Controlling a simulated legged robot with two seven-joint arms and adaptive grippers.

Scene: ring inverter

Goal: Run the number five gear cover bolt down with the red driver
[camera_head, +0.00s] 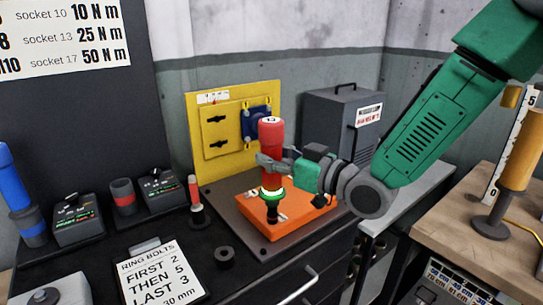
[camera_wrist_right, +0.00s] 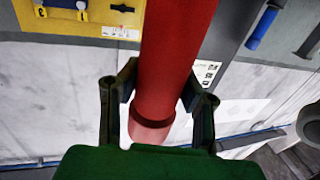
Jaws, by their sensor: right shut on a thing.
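The red driver (camera_head: 271,134) stands nearly upright, with a lit green band (camera_head: 272,194) and a dark socket end (camera_head: 271,214) below. My right gripper (camera_head: 272,165) is shut around its red body, reaching in from the right. The socket end is at the top of the orange gear cover (camera_head: 296,225); I cannot tell whether it touches a bolt. White labels on the cover are too small to read, so the number five bolt cannot be made out. In the right wrist view the red driver (camera_wrist_right: 178,45) passes between the two dark fingers. My left gripper is out of view.
The cover lies on a dark plate (camera_head: 262,246) before a yellow panel (camera_head: 213,170). A placard (camera_head: 160,270) reads "RING BOLTS FIRST 2 THEN 5 LAST 3". A blue driver (camera_head: 20,195), chargers (camera_head: 163,188) and a dark ring (camera_head: 224,256) occupy the bench. A wooden table (camera_head: 460,215) stands right.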

